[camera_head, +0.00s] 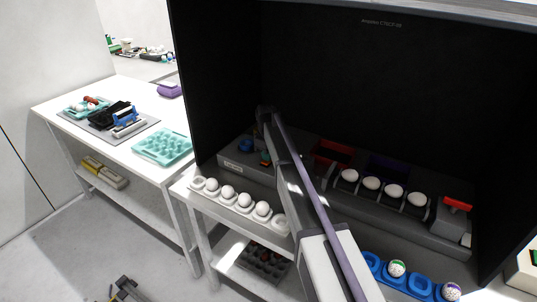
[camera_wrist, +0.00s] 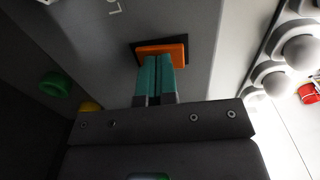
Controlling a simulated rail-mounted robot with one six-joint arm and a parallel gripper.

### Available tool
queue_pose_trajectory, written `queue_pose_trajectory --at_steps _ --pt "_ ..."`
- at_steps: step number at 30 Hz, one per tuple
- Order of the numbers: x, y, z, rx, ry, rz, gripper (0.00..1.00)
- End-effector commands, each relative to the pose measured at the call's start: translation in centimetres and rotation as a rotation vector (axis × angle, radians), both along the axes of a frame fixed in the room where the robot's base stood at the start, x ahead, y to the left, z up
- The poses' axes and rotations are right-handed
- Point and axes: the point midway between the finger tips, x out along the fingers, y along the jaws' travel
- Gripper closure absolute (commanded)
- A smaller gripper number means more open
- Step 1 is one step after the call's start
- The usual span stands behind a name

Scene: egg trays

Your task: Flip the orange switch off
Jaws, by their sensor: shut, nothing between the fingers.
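The orange switch (camera_wrist: 160,49) sits in a dark square surround on a grey panel, at the upper middle of the wrist view. My gripper (camera_wrist: 160,66) has its two teal fingers closed together, with nothing between them. The fingertips are right at the lower edge of the switch and overlap it in the picture. Whether they press on it is not clear. In the head view my gripper (camera_head: 265,158) is small, at the left end of the dark machine, and my arm hides much around it. The switch's position cannot be read clearly.
A green knob (camera_wrist: 56,84) and a yellow knob (camera_wrist: 90,106) are left of my fingers. A white tray (camera_head: 196,183) of eggs stands in front of the panel. Several eggs sit in the machine, near a red part (camera_head: 457,204). A blue tray (camera_head: 420,284) is at lower right.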

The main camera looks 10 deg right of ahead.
Motion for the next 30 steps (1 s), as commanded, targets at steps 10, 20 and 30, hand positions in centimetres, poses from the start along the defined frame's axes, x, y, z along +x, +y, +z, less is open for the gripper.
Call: queue_pose_trajectory --at_steps 10,20,30 --pt "0.1 0.0 0.7 -0.001 -0.001 0.0 1.0" --pt "0.7 -0.5 7.4 0.0 0.0 0.0 1.0" --pt "1.4 -1.2 13.9 0.0 0.0 0.0 1.0"
